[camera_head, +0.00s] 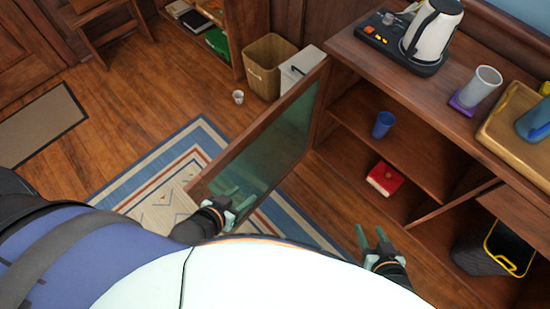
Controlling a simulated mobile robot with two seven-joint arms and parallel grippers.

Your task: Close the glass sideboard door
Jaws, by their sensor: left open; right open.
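The glass sideboard door (274,138) stands wide open, swung out to the left from the wooden sideboard (424,103). It has a wooden frame and a greenish glass pane. My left gripper (234,196) is open near the door's lower, free end, overlapping it in the view; I cannot tell whether it touches. My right gripper (371,236) is open and empty, in front of the sideboard and to the right of the door. The open compartment shows a blue cup (383,124) on the shelf and a red book (385,179) below it.
On the sideboard top are a kettle (432,36), a clear glass (484,86) on a purple coaster and a wooden tray (503,128). A dark basket (494,249) sits in the right compartment. Bins (266,70) and a small cup (238,97) stand beyond the door. A striped rug (160,190) lies beneath it.

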